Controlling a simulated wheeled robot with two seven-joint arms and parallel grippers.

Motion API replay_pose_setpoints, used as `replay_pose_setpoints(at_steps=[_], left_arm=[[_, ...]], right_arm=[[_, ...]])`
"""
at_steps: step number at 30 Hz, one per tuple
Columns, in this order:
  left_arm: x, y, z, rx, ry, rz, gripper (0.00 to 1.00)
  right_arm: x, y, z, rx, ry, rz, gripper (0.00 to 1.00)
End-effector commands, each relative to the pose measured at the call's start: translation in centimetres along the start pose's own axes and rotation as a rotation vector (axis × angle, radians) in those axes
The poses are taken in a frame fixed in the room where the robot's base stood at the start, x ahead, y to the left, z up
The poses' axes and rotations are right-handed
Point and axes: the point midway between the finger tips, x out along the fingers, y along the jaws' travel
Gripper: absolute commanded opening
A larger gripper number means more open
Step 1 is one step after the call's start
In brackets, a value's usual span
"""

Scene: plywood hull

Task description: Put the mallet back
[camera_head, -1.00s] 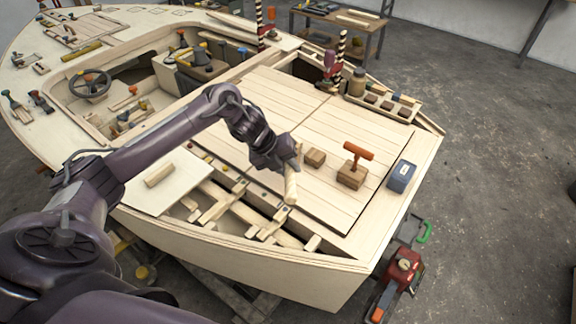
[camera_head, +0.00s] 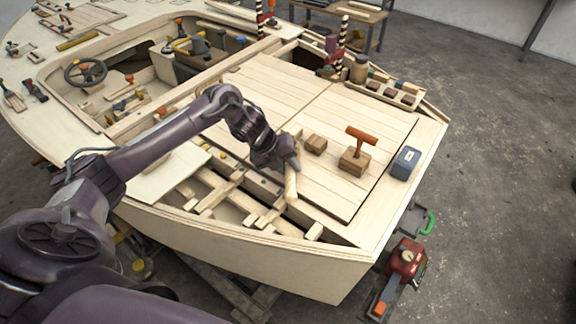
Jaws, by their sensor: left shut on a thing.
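My left gripper (camera_head: 287,160) is shut on a pale wooden piece, which I take to be the mallet (camera_head: 291,186). It shows as a light rod hanging down past the fingers, with a bit more above them; I cannot tell head from handle. The gripper is over the near left edge of the planked deck panel (camera_head: 345,192), beside the open ribbed bay (camera_head: 240,200). I cannot tell whether the mallet touches the deck. A wooden block with an orange T-handle (camera_head: 360,143) stands on the panel to the right. My right gripper is not in view.
A small wooden block (camera_head: 316,144) and a blue-grey box (camera_head: 405,163) sit on the deck. A compartment tray (camera_head: 384,90) and a striped post (camera_head: 341,45) are farther back. A red tool case (camera_head: 405,258) is on the floor. The middle of the panel is clear.

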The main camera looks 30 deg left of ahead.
Motion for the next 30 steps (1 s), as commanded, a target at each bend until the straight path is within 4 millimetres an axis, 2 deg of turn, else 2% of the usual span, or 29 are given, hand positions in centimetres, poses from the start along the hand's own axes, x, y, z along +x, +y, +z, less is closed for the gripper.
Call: replay_pose_setpoints(at_steps=[5,6,12,22,30], left_arm=[[0.2,0.1,0.1,0.001,-0.002,-0.002,0.00],[0.2,0.1,0.1,0.001,-0.002,-0.002,0.26],[0.2,0.1,0.0,0.000,-0.001,-0.001,0.50],[-0.2,0.2,0.0,0.000,-0.001,0.001,0.50],[-4.6,0.2,0.1,0.003,-0.003,0.001,0.50]], right_arm=[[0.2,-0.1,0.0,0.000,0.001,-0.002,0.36],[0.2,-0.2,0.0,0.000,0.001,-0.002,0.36],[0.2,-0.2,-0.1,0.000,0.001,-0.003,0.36],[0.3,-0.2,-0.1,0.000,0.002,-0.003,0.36],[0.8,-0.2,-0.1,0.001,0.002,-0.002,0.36]])
